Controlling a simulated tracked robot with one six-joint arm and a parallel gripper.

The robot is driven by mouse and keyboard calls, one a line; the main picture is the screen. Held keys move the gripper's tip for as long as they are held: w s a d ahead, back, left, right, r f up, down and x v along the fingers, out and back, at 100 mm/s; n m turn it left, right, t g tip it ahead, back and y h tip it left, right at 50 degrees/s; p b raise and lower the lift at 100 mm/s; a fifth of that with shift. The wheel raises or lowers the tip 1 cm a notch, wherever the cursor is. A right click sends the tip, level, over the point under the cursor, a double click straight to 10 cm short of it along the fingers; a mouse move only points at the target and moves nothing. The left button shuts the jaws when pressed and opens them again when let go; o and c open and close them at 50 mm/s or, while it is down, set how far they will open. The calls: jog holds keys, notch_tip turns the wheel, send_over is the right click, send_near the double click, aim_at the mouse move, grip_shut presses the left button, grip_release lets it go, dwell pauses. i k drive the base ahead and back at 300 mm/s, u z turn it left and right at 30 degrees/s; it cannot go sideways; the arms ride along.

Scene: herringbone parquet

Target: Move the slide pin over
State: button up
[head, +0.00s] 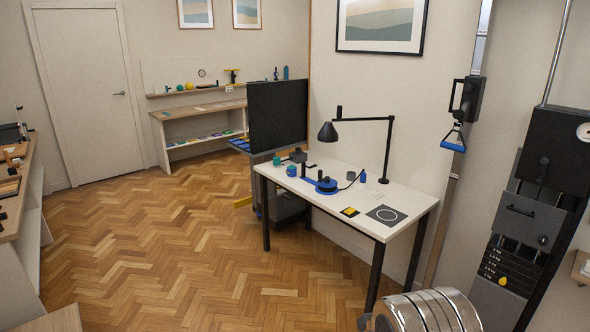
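A small yellow knob (503,281) sits low on the front of the tall dark machine (540,170) at the right. It looks like the slide pin, but it is too small to be sure. Just above it is a dark block with several rows of small light marks (497,264). A dark panel with a handle (521,210) is higher up. The pin's shaft and any hole or slot it sits in cannot be made out. My gripper is not in view.
A white table (345,196) with a black lamp (328,132) and a blue-based device (320,185) stands in the middle. A shiny ringed metal object (425,312) fills the bottom right foreground. A metal column with a blue handle (454,138) stands left of the machine. Left-centre parquet is clear.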

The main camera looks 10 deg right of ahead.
aim_at(467, 88)
jog(key=i, duration=1.45)
jog(key=u, duration=1.45)
jog(key=i, duration=0.65)
jog(key=z, duration=0.55)
